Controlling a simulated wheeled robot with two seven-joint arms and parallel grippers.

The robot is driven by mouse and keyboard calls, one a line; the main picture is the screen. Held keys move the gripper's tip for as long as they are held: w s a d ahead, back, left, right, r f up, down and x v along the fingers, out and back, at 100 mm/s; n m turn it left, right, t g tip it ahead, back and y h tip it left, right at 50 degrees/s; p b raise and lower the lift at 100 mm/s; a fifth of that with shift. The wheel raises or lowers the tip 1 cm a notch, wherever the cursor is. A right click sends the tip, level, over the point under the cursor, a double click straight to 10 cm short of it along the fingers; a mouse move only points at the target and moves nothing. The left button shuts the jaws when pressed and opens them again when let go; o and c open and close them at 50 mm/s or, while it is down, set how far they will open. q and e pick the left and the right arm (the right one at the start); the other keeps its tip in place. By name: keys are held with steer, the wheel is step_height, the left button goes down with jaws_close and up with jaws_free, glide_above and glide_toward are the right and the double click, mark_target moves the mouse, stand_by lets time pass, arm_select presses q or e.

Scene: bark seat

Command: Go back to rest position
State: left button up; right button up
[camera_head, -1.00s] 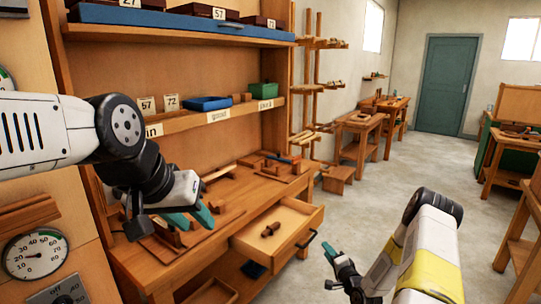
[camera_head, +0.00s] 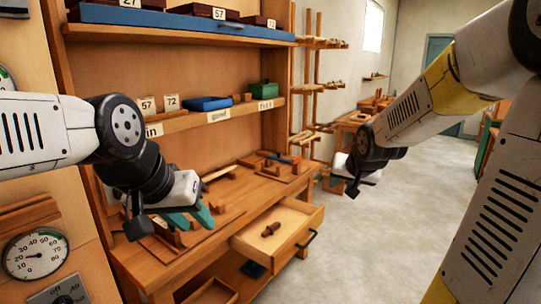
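My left gripper (camera_head: 192,218) is over the left part of the wooden workbench (camera_head: 240,192), with its two teal fingertips spread apart. Small wooden pieces on the bench lie behind and beside the fingertips, and I see nothing held. My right arm comes in from the right, raised and bent. Its dark wrist and the white housing of my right gripper (camera_head: 343,164) are in front of the aisle, right of the bench. The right fingers are hidden, so its opening and contents cannot be told.
An open drawer (camera_head: 298,241) with a small brown wooden piece (camera_head: 270,229) sticks out from the bench front. Shelves with a blue box (camera_head: 208,104) and a green box (camera_head: 263,90) stand above. Grey floor (camera_head: 390,225) is free between bench and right arm.

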steer(key=s+a+r+n+g+y, duration=0.1)
steer(key=s+a+r, duration=0.1)
steer(key=s, duration=0.9)
steer(key=s+a+r+n+g, duration=0.1)
steer(key=s+a+r+n, duration=0.1)
steer(key=s, duration=0.9)
steer(key=shift+s+a+g+y, duration=0.3)
steer(key=shift+s+a+y, duration=0.1)
steer(key=shift+a, duration=0.35)
